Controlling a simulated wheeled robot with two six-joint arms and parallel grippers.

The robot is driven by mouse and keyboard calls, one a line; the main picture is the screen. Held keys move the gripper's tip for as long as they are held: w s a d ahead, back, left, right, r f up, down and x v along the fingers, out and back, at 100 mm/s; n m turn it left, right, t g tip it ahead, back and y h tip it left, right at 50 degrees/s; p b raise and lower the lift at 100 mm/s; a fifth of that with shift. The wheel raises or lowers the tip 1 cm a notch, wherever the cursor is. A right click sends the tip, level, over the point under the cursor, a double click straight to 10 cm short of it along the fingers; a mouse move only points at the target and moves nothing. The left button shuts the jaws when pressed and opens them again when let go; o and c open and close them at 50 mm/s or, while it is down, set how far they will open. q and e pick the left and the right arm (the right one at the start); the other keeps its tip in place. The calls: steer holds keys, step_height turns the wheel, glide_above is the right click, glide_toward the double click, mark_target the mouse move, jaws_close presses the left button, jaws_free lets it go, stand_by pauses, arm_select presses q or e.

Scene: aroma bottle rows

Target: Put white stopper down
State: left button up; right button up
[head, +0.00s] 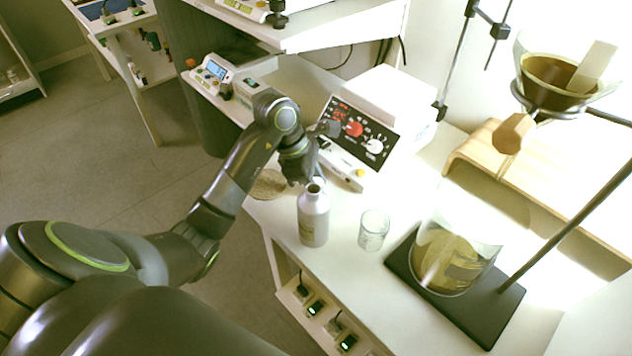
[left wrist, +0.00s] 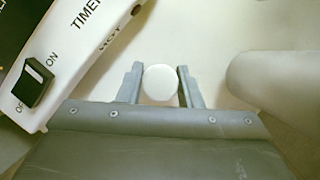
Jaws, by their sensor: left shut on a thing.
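My left gripper (head: 308,178) is over the table, just behind the neck of a pale grey bottle (head: 313,220). In the left wrist view the two fingers of this gripper (left wrist: 160,88) are shut on the round white stopper (left wrist: 160,80), above the white table. The bottle (left wrist: 280,75) fills the right side of that view, apart from the fingers. Its mouth looks open in the head view. The stopper is mostly hidden by the gripper in the head view. My right gripper is not in view.
A white device with a black panel (head: 357,132) stands behind the gripper, and its switch (left wrist: 35,82) shows close by on the left. A round brown mat (head: 268,185) lies left of the bottle. A glass beaker (head: 373,230) and a stand base (head: 490,322) are right.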

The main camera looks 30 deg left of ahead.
arm_select(q)
steer(key=shift+f, duration=0.15)
steer(key=o, duration=1)
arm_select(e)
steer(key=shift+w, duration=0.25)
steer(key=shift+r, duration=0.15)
arm_select(q)
steer(key=shift+a+r, duration=0.1)
steer(key=shift+r, duration=0.3)
steer(key=p+v, duration=0.2)
steer(key=v, duration=0.9)
steer(key=shift+r, duration=0.3)
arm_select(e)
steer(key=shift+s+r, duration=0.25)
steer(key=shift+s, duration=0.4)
